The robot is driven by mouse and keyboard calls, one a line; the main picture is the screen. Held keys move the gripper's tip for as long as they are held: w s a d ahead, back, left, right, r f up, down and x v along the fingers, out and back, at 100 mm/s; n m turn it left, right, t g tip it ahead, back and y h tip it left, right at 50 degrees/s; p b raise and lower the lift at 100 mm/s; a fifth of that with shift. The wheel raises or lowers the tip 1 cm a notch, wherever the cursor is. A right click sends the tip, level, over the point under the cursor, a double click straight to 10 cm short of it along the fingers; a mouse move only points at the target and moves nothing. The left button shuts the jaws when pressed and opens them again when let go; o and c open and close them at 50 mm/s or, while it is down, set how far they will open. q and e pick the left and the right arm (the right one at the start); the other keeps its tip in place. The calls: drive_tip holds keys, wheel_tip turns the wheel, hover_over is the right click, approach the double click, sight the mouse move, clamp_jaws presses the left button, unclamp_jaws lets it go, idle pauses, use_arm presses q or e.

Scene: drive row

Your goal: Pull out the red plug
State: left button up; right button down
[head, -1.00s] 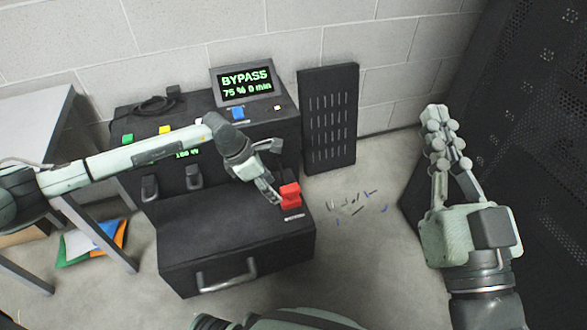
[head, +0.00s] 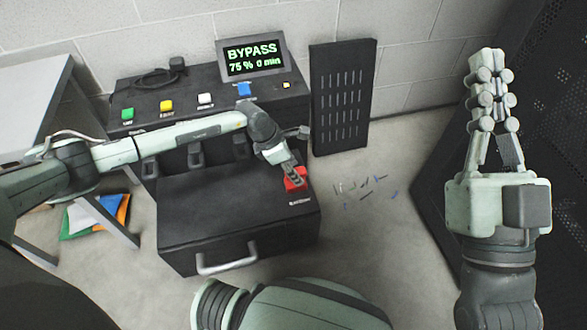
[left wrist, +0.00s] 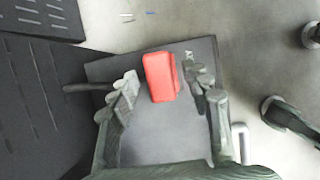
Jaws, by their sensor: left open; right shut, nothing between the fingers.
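The red plug (head: 294,179) sits on the top of the black drawer-like box (head: 205,215), near its right edge. It also shows in the left wrist view (left wrist: 160,77), between the two fingers of my left gripper (left wrist: 163,88). Those fingers are open, one on each side of the plug, with a gap visible on both sides. In the head view my left gripper (head: 296,172) covers part of the plug. My right gripper (head: 487,62) is shut and empty, raised at the right, away from the plug.
A display (head: 253,60) reads "BYPASS 75 % 0 min". Green (head: 128,114), yellow (head: 166,106), white (head: 205,99) and blue (head: 243,89) buttons line the black cabinet. A slotted black panel (head: 342,98) leans on the wall. Small scraps (head: 365,187) lie on the floor.

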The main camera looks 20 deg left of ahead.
sight(300, 170)
use_arm(q)
clamp_jaws()
idle(0.3)
